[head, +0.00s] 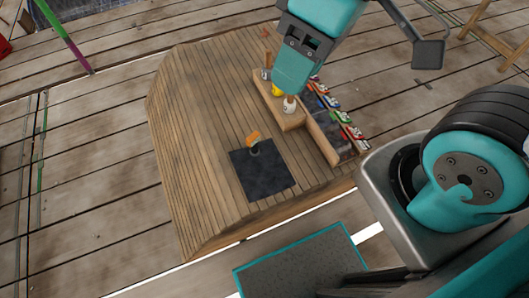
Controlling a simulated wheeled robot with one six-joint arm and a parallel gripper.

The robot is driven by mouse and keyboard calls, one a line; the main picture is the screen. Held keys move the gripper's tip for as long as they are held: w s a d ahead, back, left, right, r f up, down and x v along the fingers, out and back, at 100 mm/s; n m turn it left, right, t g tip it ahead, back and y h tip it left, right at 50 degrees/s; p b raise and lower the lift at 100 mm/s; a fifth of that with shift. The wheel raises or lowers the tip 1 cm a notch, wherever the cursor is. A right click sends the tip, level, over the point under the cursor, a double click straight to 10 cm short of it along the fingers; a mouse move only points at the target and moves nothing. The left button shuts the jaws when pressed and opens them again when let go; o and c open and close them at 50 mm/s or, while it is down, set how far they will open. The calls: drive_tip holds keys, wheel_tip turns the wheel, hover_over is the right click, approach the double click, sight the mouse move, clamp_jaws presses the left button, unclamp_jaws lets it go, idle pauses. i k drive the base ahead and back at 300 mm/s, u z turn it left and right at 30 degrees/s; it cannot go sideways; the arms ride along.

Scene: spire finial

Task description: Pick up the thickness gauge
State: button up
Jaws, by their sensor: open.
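A small orange and grey tool (253,142) stands at the far edge of a dark square mat (264,178) on the sloping plank surface. It may be the thickness gauge, but it is too small to tell for sure. My gripper (296,76) is at the upper middle, over the far part of the planks, and appears apart from the tool. It is open, with nothing visible held in it. Its fingertips are hard to make out from this angle, and it covers part of the items behind it.
A wooden rack (292,122) holds a white bottle (289,105), a yellow item (277,90) and a grey one. Right of it, a tray holds several coloured items (344,117). The left planks (190,120) are clear. A green and purple pole (66,38) stands at upper left.

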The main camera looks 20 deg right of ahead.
sight(252, 141)
drive_tip(key=u, duration=0.05)
drive_tip(key=k, duration=0.2)
drive_tip(key=u, duration=1.85)
drive_tip(key=k, duration=1)
drive_tip(key=z, duration=1.3)
drive_tip(key=i, duration=0.5)
drive_tip(key=z, duration=0.05)
